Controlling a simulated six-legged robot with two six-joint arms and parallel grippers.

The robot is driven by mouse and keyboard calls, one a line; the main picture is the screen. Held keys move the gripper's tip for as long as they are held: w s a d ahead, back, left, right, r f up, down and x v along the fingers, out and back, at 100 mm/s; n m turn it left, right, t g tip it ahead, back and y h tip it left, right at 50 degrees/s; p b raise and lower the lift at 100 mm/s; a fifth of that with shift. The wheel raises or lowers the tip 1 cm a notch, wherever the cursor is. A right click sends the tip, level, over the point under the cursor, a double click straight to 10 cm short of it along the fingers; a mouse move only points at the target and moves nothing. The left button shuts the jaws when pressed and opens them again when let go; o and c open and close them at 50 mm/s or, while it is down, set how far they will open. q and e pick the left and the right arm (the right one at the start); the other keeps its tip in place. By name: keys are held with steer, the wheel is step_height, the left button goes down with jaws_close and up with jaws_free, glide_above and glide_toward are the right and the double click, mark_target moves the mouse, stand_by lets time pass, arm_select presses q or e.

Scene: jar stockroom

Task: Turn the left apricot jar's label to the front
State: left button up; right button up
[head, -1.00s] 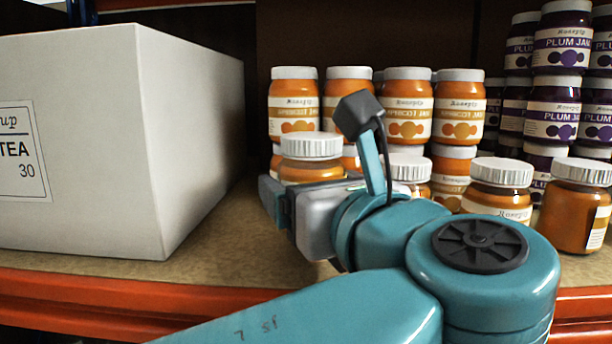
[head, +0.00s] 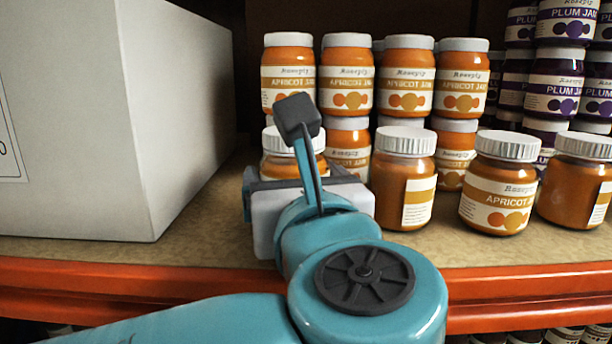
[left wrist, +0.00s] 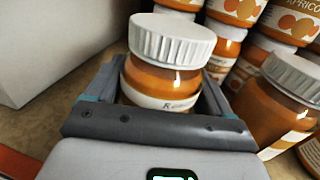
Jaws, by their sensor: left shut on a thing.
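The left apricot jar (head: 281,166), orange with a white lid, stands at the left end of the front row. My left gripper (head: 306,185) is shut on it, with a finger on each side. The left wrist view shows the jar (left wrist: 160,82) upright between the fingers of my left gripper (left wrist: 157,98). A pale label band with the start of dark lettering faces the wrist camera; its lower part is hidden by the gripper. In the head view my gripper and wrist hide most of the jar's front. My right gripper is not in view.
A large white carton (head: 160,120) stands to the left. Close on the right is another apricot jar (head: 390,185), its label turned to the right, then a label-front jar (head: 497,200) and one more jar (head: 575,200). Stacked apricot jars (head: 408,80) stand behind. An orange shelf edge (head: 520,308) runs in front.

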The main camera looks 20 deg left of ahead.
arm_select(q)
steer(key=shift+s+d+r+m+t+h, duration=0.2)
steer(key=shift+d+m+t+h, duration=0.15)
steer(key=shift+d, duration=0.2)
steer(key=shift+w+a+f, duration=0.15)
steer(key=shift+w+a, duration=0.15)
steer(key=shift+a, duration=0.2)
steer(key=shift+s+d, duration=0.2)
steer(key=shift+d, duration=0.2)
steer(key=shift+w+a+f, duration=0.1)
steer(key=shift+a+f, duration=0.15)
steer(key=shift+a, duration=0.05)
steer(key=o, duration=1.6)
steer(key=shift+d, duration=0.2)
steer(key=shift+f, duration=0.1)
